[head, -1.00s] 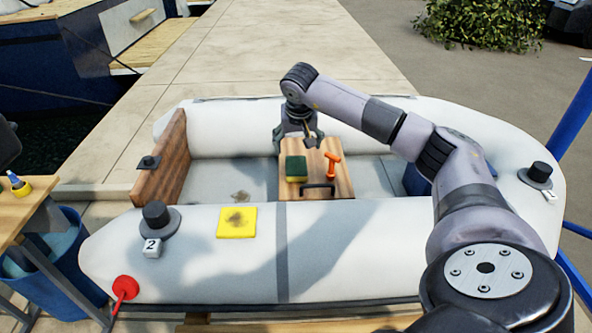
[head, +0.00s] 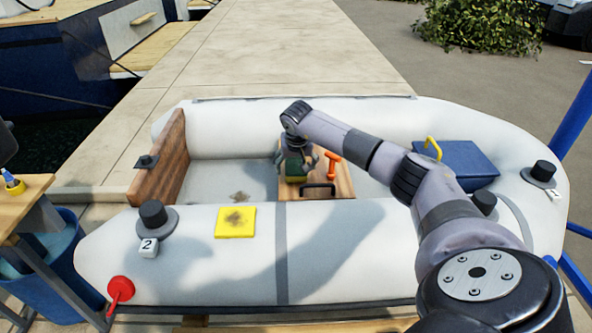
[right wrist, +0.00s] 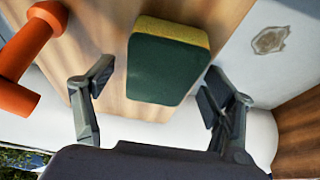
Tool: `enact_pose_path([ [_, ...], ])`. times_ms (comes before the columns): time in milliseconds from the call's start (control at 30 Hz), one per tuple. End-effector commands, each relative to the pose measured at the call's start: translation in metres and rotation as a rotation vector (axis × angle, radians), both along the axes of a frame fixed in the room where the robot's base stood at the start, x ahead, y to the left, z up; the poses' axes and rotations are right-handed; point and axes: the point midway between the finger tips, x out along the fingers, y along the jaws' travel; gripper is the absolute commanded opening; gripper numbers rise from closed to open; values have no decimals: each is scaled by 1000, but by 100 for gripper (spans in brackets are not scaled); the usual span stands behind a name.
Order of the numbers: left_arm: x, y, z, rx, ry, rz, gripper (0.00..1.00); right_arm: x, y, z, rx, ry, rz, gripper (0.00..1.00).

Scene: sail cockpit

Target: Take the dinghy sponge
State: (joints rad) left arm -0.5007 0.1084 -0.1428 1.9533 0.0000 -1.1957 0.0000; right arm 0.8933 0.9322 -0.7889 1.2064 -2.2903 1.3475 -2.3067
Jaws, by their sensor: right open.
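The dinghy sponge (head: 294,173), dark green with a yellow layer, lies on the wooden board (head: 335,191) inside the white inflatable dinghy. In the right wrist view the sponge (right wrist: 168,62) shows whole, its green side facing the camera. My right gripper (head: 296,163) is over the sponge and hides part of it in the head view. In the right wrist view my right gripper (right wrist: 157,95) is open, one finger to each side of the sponge, with gaps between; nothing is held.
An orange tool (head: 333,166) lies on the board close to the sponge; it also shows in the right wrist view (right wrist: 25,60). A black handle (head: 318,189) sits at the board's near edge. A yellow patch (head: 236,222) is on the near tube. A blue box (head: 460,165) is at right.

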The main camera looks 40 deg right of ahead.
Motion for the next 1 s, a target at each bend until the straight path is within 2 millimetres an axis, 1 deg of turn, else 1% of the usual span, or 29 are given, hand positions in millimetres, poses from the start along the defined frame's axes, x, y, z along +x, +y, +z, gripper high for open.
enact_pose_path([
  [900, 0, 0, 0, 0, 1, 0, 40, 0, 0, -4, 1, 1, -1, 78],
  [1000, 0, 0, 0, 0, 0, 0, 40, 0, 0, -4, 1, 1, -1, 71],
])
